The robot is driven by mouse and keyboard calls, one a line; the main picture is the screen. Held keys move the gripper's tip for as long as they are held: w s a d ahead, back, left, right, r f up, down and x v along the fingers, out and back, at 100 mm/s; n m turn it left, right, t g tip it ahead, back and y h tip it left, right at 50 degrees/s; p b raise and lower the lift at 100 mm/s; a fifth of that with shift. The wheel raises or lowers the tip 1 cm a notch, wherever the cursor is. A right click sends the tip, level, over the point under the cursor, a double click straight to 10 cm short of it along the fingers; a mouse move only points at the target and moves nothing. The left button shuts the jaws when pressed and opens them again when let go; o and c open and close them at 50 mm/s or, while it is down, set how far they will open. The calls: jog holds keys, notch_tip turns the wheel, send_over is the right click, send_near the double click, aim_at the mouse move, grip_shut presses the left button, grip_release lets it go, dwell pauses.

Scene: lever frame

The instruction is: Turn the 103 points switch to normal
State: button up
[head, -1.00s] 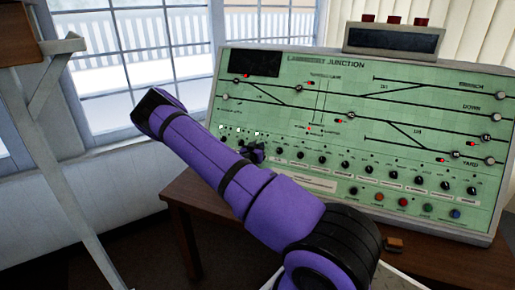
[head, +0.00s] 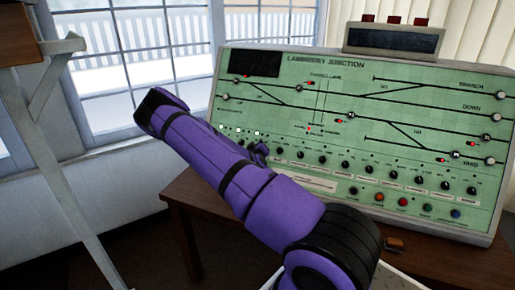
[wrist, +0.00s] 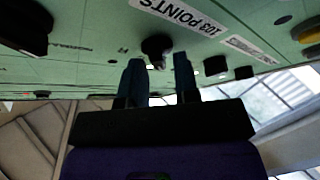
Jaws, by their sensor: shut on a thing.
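The 103 points switch (wrist: 157,46) is a small dark knob on the green panel. In the wrist view it sits at the tips of my two fingers, beside the white "103 POINTS" label (wrist: 180,16). My gripper (wrist: 158,62) is shut on this switch, one finger to each side. Which way its pointer faces cannot be told. In the head view my gripper (head: 259,152) is small and dark at the panel's lower left, partly hidden behind my purple arm, and the switch cannot be made out there.
The green Lambsbury Junction panel (head: 330,85) carries a track diagram and a row of black knobs (head: 345,165). Other dark knobs lie close to my fingers in the wrist view (wrist: 215,66). Coloured buttons (head: 403,202) sit below. The panel stands on a wooden desk (head: 200,190).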

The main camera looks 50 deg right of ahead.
jog(key=shift+n, duration=0.3)
jog(key=o, duration=0.6)
jog(key=v, duration=1)
jog(key=shift+s+a, duration=0.25)
jog(key=shift+r, duration=0.1)
